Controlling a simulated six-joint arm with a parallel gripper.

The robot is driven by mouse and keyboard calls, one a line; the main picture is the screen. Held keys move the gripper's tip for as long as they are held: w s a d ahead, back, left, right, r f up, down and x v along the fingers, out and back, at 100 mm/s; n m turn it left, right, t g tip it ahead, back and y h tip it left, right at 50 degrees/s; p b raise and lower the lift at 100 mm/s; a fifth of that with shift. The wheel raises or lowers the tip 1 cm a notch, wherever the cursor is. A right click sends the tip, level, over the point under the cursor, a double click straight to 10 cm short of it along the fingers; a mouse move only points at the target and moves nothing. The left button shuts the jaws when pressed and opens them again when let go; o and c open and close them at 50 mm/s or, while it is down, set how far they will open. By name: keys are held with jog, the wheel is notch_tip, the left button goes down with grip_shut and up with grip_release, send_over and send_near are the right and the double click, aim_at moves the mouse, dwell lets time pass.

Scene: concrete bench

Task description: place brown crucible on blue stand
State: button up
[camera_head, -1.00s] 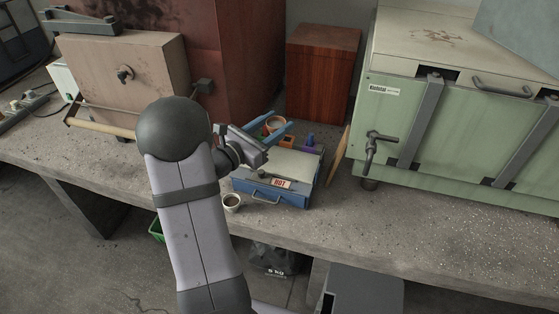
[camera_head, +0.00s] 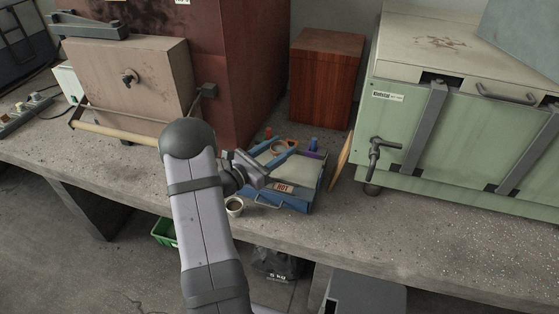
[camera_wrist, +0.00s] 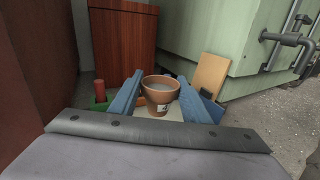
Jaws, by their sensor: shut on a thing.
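The brown crucible (camera_wrist: 160,88) is an upright terracotta pot with a small label, open at the top. It sits between the two blue fingers of my gripper (camera_wrist: 160,92), which is shut on it. In the head view the crucible (camera_head: 284,147) shows partly behind the fingers, above the back part of a blue stand (camera_head: 265,197). The stand is a low blue box with a pale top, a front handle and a HOT label. The crucible's base is partly hidden, so I cannot tell whether it touches the top.
A small pale cup (camera_head: 234,208) with dark contents stands left of the stand. A purple bottle (camera_head: 313,147) and a red one (camera_head: 268,133) are behind. A wooden board (camera_head: 341,163) stands at its right. A red-brown block (camera_head: 326,78) and green furnace (camera_head: 470,130) bound the space.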

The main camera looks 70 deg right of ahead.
jog(key=shift+f, duration=2.45)
jog(key=shift+f, duration=0.1)
jog(key=shift+f, duration=0.15)
jog(key=o, duration=1)
jog(key=shift+o, duration=0.2)
jog(key=shift+r, duration=0.25)
jog(key=b+v, duration=0.1)
jog(key=v, duration=1.1)
jog(key=shift+b, duration=0.3)
